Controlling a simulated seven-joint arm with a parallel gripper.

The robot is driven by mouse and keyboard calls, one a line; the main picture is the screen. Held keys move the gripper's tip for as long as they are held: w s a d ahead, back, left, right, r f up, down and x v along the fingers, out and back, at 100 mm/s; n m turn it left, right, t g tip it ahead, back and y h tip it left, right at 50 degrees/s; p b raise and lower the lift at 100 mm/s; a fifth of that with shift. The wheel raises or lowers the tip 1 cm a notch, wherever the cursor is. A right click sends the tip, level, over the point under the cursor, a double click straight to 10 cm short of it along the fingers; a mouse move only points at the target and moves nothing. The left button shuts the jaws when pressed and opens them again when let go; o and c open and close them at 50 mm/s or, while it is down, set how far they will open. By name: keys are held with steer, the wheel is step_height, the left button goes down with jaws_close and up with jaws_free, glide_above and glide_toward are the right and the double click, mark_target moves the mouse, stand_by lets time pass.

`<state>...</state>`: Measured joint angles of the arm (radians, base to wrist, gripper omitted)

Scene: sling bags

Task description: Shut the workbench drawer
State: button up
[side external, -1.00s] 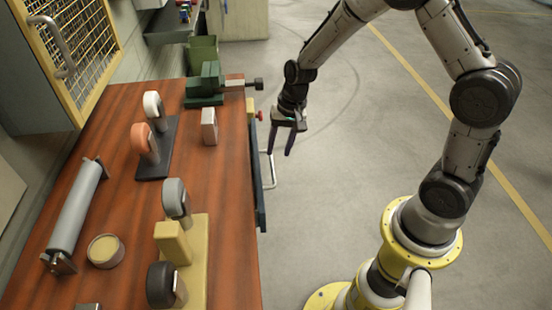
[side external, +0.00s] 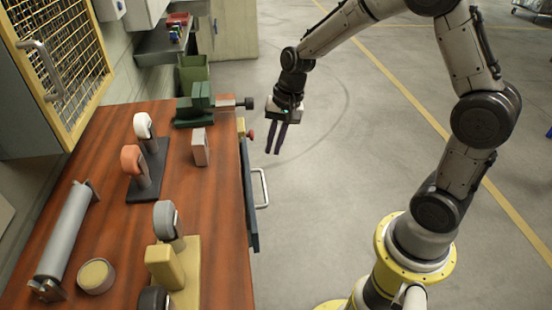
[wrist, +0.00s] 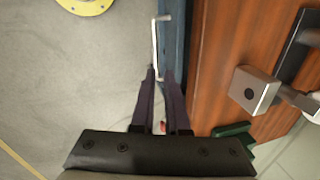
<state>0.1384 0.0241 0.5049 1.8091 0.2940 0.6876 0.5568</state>
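The workbench drawer has a dark blue front (side external: 250,195) on the bench's right side, with a pale bar handle (side external: 262,188). The drawer front stands out a little from the bench edge. My gripper (side external: 272,153) hangs above the floor, just right of the bench, near the far end of the drawer, fingers pointing down. It holds nothing, and a narrow gap shows between its fingers. In the wrist view the fingertips (wrist: 159,72) appear beside the handle (wrist: 155,45) and the blue drawer front (wrist: 172,40). I cannot tell whether they touch.
The wooden bench top (side external: 100,150) carries a green vise (side external: 200,103), a small block (side external: 200,147), tape-like rolls on stands and a grey roller (side external: 68,230). A red knob (side external: 251,135) sits at the bench's edge near my gripper.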

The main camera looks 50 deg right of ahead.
steer(key=m, duration=0.1)
steer(key=f+m+y, duration=0.1)
steer(key=m, duration=0.1)
steer(key=shift+s+a+f, duration=0.1)
steer(key=shift+s+a, duration=0.25)
steer(key=shift+a, duration=0.05)
jaws_close()
steer(key=s+d+f+m+t, duration=0.2)
steer(key=s+d+f+m, duration=0.45)
steer(key=m, duration=0.75)
steer(key=w+a+f, duration=0.4)
steer(key=w+f, duration=0.2)
steer(key=w, duration=0.1)
steer(key=shift+w+a+f+y, duration=0.25)
steer(key=shift+a+f+y, duration=0.1)
steer(key=shift+y, duration=0.05)
steer(key=w+a, duration=0.3)
steer(key=shift+w+a, duration=0.4)
